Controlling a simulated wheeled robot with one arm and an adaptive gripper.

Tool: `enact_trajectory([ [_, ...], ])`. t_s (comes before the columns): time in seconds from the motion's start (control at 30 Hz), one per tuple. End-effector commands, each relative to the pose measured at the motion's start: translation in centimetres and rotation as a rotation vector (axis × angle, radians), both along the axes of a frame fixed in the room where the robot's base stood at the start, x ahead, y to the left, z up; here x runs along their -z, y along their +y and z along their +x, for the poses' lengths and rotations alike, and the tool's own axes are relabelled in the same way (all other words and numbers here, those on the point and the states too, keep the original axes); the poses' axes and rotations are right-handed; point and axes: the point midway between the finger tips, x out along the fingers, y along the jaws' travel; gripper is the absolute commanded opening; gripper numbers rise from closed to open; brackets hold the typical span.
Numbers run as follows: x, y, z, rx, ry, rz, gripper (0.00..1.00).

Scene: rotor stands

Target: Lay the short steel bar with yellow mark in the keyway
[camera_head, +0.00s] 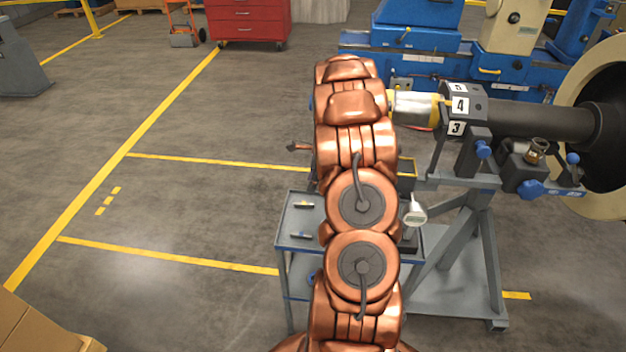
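A cart (284,240) stands left of and behind my copper arm. A short dark bar with what looks like a yellow mark (303,204) lies on its top. A second short bar (300,236), with a bluish mark, lies nearer to me. The rotor shaft (540,118) lies level on a grey stand (470,215). Its bright steel end (414,107) points left, with yellow edging beside a block numbered 3, 4 and 5 (461,103). I cannot make out the keyway. My gripper is hidden behind my arm, which reaches up the picture beside the shaft end.
A handheld device with a white head (415,213) stands on the cart right of my arm. A blue machine (420,50) is behind the shaft. A red tool cabinet (248,20) stands far back. Cardboard (40,325) is at lower left. The left floor is clear.

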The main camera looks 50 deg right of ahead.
Motion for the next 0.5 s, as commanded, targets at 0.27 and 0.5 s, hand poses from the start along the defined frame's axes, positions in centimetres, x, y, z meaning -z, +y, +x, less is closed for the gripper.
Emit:
enact_trajectory([
  [0.27,2.0,0.4,0.3,-0.001,0.002,0.004,0.38],
  [0.5,4.8,0.9,0.8,-0.002,0.002,0.004,0.38],
])
